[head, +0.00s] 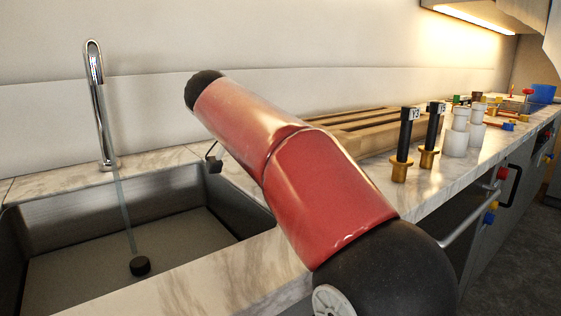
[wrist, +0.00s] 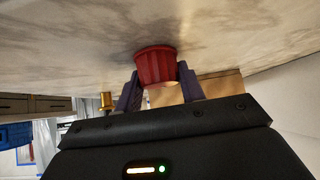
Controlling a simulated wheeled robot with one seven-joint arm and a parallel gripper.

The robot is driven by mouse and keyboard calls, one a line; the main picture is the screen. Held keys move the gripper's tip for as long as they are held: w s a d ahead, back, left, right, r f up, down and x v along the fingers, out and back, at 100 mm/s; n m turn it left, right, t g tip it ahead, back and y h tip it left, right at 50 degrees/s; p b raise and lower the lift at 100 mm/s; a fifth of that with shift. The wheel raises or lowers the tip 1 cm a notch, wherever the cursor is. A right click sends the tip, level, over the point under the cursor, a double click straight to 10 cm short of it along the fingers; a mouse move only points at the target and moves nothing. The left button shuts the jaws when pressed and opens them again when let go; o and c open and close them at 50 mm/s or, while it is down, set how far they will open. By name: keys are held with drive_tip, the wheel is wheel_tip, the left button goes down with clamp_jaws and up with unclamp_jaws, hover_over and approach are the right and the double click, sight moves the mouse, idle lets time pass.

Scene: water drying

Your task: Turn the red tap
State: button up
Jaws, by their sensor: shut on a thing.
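In the wrist view, a red, ridged, cup-shaped knob (wrist: 155,64), which looks like the red tap, stands against a pale marbled surface (wrist: 80,50). My gripper (wrist: 159,86) has its two dark fingers on either side of the knob and is shut on it. How far the knob is turned cannot be told. In the head view, my red arm hides the knob and most of my gripper. A chrome spout (head: 100,110) rises behind the grey sink (head: 110,235). A thin stream falls from it to a dark round drain piece (head: 140,266).
Black-and-brass fittings (head: 401,150) and white cylinders (head: 456,138) stand on the counter right of my arm. A wooden rack (head: 350,125) lies behind them. A blue container (head: 543,93) is at the far right. A brass piece (wrist: 106,101) shows close left of my fingers.

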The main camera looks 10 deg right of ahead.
drive_tip(key=shift+m+g+h, duration=0.4)
drive_tip(key=shift+m+g, duration=0.7)
drive_tip(key=shift+m, duration=0.5)
drive_tip(key=o, duration=1)
